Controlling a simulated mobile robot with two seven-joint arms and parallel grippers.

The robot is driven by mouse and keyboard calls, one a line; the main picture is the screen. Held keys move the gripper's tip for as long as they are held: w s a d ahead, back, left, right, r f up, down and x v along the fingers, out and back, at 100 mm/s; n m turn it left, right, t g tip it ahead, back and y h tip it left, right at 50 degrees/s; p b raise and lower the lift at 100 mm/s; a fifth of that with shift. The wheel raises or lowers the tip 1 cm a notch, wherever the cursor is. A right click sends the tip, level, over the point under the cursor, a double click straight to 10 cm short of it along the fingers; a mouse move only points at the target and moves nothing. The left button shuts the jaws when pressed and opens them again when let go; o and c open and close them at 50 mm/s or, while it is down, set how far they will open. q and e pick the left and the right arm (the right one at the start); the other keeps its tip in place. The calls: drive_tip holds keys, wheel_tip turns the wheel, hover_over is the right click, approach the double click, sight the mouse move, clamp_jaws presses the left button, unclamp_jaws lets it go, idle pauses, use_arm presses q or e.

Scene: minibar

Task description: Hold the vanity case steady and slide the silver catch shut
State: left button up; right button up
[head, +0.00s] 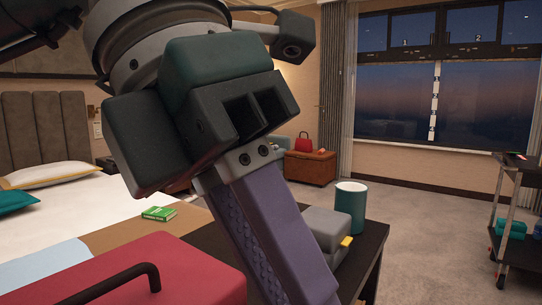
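A red case (165,275) with a black handle (110,285) fills the lower left of the head view and is cut off by the bottom edge. It looks like the vanity case; no silver catch shows on the part in view. My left gripper (275,245) comes in from the upper left, large and close to the camera. Its purple fingers point down, to the right of the red case in the picture. Their tips run out of the frame, so I cannot tell their opening or whether they touch anything. My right gripper is out of view.
A dark table (370,250) carries a teal cup (350,210) and a grey box (328,226) with a yellow part. A bed (60,210) with a green packet (159,213) lies at left. A trolley (520,255) stands at right. Open carpet (430,225) lies between.

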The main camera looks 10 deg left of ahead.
use_arm(q)
drive_tip(key=w+a+n+t+y, duration=0.15)
drive_tip(key=w+a+y, duration=0.3)
drive_tip(key=a, duration=0.45)
drive_tip(key=n+t+y, duration=0.1)
drive_tip(key=t+y, duration=0.1)
drive_tip(key=y, duration=0.1)
approach(118, 280)
drive_tip(key=shift+g, duration=0.25)
drive_tip(key=f, duration=0.3)
drive_tip(key=w+a+f, duration=0.1)
drive_tip(key=f, duration=0.6)
drive_tip(key=shift+w+a+f, duration=0.1)
drive_tip(key=shift+w+a, duration=0.25)
clamp_jaws()
